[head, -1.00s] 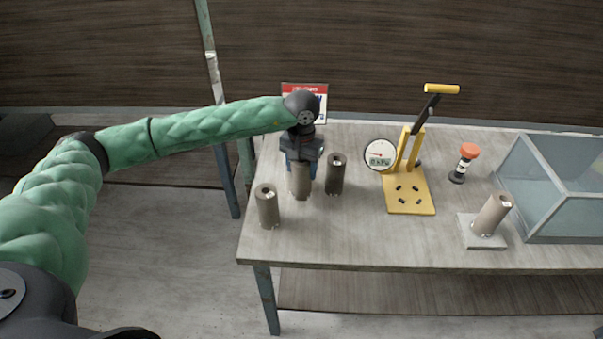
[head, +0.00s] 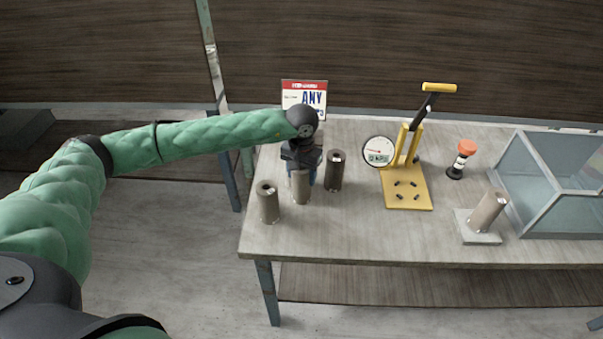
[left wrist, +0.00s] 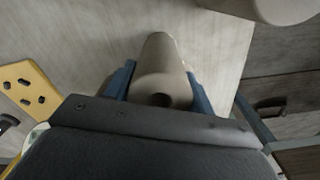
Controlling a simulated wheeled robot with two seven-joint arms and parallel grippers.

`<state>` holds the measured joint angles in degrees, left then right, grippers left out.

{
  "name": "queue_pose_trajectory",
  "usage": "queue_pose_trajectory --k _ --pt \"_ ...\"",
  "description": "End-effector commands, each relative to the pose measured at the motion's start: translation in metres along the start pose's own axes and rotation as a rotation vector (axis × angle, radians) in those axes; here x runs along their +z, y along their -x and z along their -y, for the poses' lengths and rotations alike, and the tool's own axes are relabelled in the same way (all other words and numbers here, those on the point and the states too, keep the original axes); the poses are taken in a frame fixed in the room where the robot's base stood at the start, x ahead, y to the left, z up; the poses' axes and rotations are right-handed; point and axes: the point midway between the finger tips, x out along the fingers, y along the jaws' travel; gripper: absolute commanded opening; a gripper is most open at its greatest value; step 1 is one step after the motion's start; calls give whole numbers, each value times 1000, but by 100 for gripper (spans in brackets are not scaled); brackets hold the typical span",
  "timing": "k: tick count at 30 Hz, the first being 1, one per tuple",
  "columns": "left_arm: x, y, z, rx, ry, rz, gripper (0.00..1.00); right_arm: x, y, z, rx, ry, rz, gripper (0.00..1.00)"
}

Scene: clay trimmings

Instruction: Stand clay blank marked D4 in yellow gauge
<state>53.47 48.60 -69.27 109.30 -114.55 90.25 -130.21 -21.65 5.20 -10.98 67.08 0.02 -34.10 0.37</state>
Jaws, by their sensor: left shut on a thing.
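My left gripper (head: 302,172) points down and is shut on a grey-brown clay blank (head: 301,190), a hollow cylinder. In the left wrist view the blank (left wrist: 158,62) sits between the blue fingers (left wrist: 160,90), its holed end toward me. It looks upright at table level; whether its base touches the table I cannot tell. No mark on it is readable. The yellow gauge (head: 408,194), with a base plate, black pegs, a dial and a lever, stands to the right with nothing on its plate. My right gripper is not in view.
Similar blanks stand on either side, one at left (head: 268,203) and a darker one at right (head: 336,171). Further right are an orange-topped tool (head: 462,160), a tilted cylinder (head: 488,211) on a pale block (head: 478,238), and a glass-sided box (head: 560,190). A sign (head: 304,92) stands behind.

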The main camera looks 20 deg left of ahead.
Motion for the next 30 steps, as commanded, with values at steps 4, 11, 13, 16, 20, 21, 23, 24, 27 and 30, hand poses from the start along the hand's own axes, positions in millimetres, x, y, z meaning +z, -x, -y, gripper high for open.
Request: queue_pose_trajectory --k 4,11,13,16,20,21,23,24,27,30 --pt "0 0 0 0 0 -1 12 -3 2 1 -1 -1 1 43" --pt "0 -2 0 0 0 0 72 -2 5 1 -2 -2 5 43" --pt "0 -2 0 0 0 0 76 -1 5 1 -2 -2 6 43" --pt "0 -2 0 0 0 0 76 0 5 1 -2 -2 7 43" --pt "0 -1 0 0 0 0 76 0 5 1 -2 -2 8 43" --pt "0 -1 0 0 0 0 76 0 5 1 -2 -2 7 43" --pt "0 -1 0 0 0 0 76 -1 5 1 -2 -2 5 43" --pt "0 0 0 0 0 0 76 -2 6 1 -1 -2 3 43" --pt "0 2 0 0 0 0 76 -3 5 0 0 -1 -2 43" --pt "0 4 0 0 0 -1 76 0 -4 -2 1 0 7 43"
